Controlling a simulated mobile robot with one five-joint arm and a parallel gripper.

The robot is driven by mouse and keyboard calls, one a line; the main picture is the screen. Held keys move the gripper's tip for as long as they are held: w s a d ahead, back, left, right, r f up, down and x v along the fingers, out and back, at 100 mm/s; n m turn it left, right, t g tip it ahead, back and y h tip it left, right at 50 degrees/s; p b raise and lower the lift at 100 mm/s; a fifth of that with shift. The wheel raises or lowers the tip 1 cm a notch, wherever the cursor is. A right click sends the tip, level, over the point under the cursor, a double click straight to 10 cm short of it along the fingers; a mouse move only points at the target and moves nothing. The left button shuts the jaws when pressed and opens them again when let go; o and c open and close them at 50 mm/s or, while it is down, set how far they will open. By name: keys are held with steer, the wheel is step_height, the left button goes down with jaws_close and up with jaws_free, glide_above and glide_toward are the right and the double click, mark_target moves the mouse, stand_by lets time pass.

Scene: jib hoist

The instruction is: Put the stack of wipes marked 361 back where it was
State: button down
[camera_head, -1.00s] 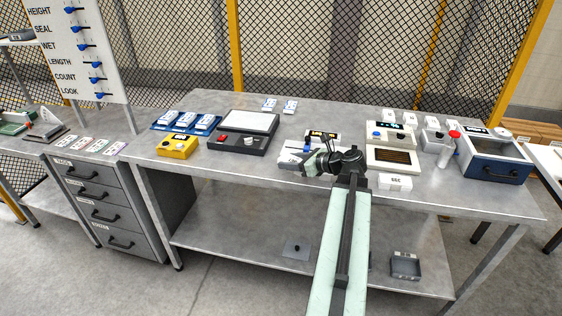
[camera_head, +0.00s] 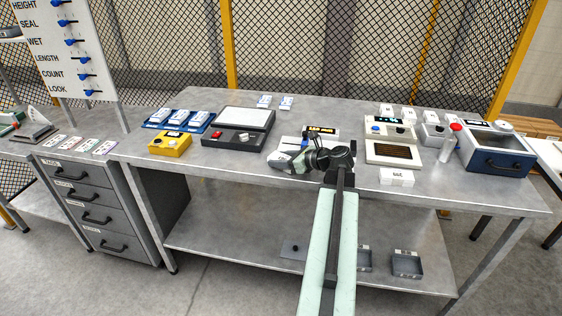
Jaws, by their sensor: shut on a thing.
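My gripper (camera_head: 288,162) is at the front middle of the workbench, over the pale device with a dark display (camera_head: 321,131). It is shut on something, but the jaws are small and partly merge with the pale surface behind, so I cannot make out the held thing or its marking. A white stack with a black mark (camera_head: 396,177) lies near the front edge, right of my gripper; I cannot read its number surely. Two white stacks (camera_head: 264,101) stand at the back. A blue tray (camera_head: 150,125) at left carries several white stacks.
A yellow box (camera_head: 170,143) and a dark device with a light plate (camera_head: 242,124) stand to the left.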

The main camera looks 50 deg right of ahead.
steer(key=c, duration=0.7)
jaws_free()
steer(key=shift+f, duration=0.15)
steer(key=shift+r, duration=0.2)
steer(key=p+v, duration=0.5)
steer(key=v, duration=0.7)
steer(key=shift+w+a, duration=0.1)
